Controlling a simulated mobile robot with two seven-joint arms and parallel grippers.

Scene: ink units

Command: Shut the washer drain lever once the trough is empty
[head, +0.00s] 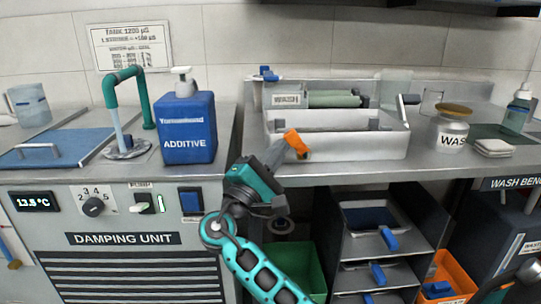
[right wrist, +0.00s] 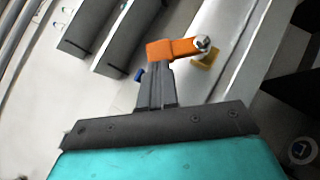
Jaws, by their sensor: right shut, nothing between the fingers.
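The washer (head: 350,146) is a pale trough unit labelled WASH on the counter, with a grey-green roller (head: 333,99) at its back. I cannot tell whether liquid is in the trough. My left gripper is out of view.
A blue additive bottle (head: 188,128) and a teal tap (head: 140,100) stand left of the washer. A crank handle (head: 407,103) and a wash jar (head: 450,128) are at its right. Below are a tray rack (head: 388,203), a green bin (head: 300,260) and an orange bin (head: 455,272).

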